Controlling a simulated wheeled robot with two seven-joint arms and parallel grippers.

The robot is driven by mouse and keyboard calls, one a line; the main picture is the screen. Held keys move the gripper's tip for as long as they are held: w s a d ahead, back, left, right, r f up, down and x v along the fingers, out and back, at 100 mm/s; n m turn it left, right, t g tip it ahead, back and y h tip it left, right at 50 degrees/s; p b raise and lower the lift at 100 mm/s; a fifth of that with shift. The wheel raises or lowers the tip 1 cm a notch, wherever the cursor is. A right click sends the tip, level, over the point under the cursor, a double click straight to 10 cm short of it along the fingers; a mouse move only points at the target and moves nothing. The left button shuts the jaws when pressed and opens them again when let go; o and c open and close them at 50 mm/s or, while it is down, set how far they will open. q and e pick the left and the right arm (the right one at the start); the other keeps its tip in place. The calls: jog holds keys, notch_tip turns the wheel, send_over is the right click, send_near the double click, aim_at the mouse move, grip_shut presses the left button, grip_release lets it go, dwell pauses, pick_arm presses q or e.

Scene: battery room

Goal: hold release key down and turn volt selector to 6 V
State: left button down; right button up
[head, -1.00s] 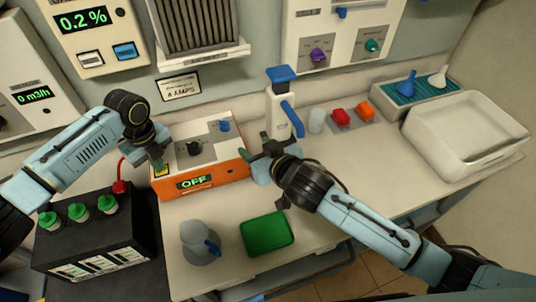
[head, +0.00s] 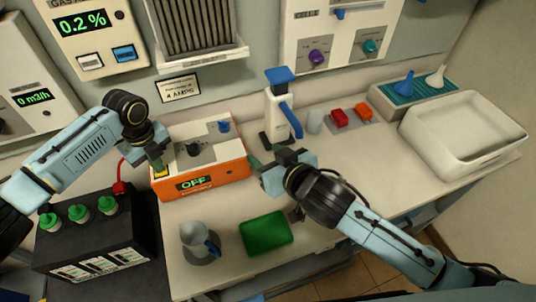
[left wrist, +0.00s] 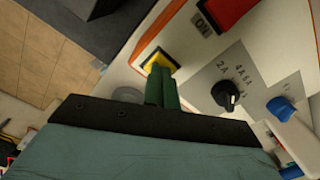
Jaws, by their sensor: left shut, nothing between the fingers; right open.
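The white-and-orange charger (head: 213,178) stands at the back left of the bench, its front display reading OFF. A yellow key (head: 161,173) sits at its left end; it also shows in the left wrist view (left wrist: 160,62). My left gripper (head: 157,160) is shut and empty, its green fingertips (left wrist: 161,78) at the yellow key, seemingly touching it; how far it is pressed I cannot tell. A black pointer knob (head: 194,149) with amp marks and a blue knob (head: 224,126) are on top; no volt marks are readable. My right gripper (head: 262,165) is open, just right of the charger.
A white stand with a blue lever (head: 290,120) rises behind my right gripper. A black battery (head: 90,235) stands at left, a white tub (head: 465,135) at right.

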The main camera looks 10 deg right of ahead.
pick_arm(q)
jog(key=shift+r+p, duration=2)
jog(key=shift+r, duration=0.25)
jog(key=shift+f, duration=0.1)
